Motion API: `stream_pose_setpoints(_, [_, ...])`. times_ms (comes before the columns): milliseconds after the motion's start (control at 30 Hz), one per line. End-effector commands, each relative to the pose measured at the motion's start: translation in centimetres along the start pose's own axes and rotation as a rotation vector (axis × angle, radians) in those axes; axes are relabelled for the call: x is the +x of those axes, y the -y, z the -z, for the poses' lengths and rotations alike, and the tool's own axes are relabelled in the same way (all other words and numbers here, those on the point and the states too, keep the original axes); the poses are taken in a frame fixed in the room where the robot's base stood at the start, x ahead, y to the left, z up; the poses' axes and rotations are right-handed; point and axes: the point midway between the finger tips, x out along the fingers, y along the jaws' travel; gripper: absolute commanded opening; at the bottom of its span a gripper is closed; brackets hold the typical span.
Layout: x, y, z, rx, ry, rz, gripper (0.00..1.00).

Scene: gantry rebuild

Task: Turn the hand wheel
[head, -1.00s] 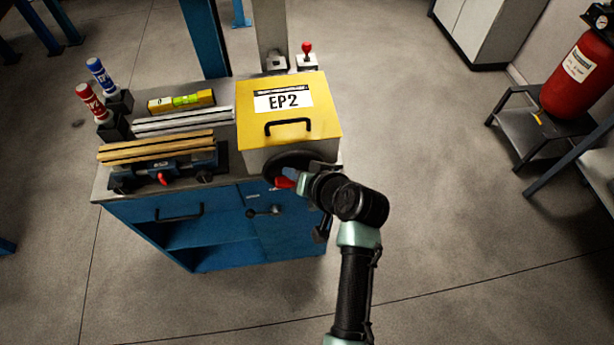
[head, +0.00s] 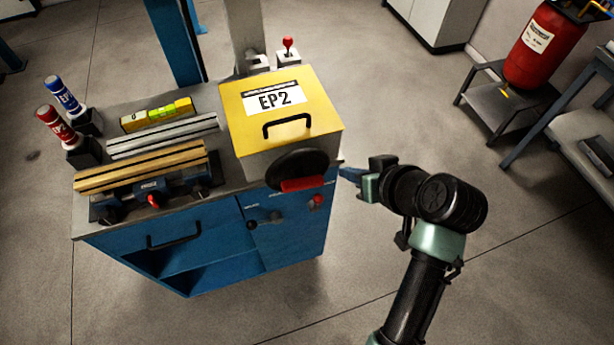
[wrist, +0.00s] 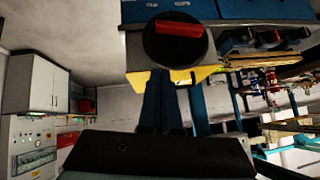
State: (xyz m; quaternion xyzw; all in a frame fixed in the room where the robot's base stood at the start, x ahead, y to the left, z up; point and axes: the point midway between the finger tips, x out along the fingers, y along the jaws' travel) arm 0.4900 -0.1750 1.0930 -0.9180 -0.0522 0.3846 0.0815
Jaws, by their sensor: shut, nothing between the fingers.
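The hand wheel (head: 298,168) is a dark disc on the front of the yellow-lidded EP2 box (head: 318,117). Its red handle (head: 302,184) lies across the lower part of the disc in the head view. In the wrist view the wheel (wrist: 175,42) is at upper middle, with the red handle (wrist: 180,29) across its upper part. My gripper (head: 345,172) is to the right of the wheel and apart from it in the head view. Its blue fingers (wrist: 162,105) show below the wheel in the wrist view, shut and empty.
The box stands on a blue cabinet (head: 290,237). A vise (head: 150,192), a spirit level (head: 157,114) and red and blue bottles (head: 64,95) are on the left of its top. A red cylinder (head: 545,52) stands on a bench at right. Floor between is clear.

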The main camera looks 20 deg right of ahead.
Motion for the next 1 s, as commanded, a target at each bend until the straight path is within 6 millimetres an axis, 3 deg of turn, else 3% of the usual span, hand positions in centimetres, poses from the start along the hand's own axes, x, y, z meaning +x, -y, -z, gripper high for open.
stream_pose_setpoints(167, [1.8,-0.2,0.0,-0.003,0.004,-0.002,0.00])
stream_pose_setpoints(600, [9.6,-0.1,0.1,-0.003,0.002,-0.001,0.00])
stream_pose_setpoints(800, [11.6,-0.1,-2.0,-0.001,0.004,-0.002,0.00])
stream_pose_setpoints(1000, [12.4,-0.2,-2.8,-0.002,0.001,-0.004,0.00])
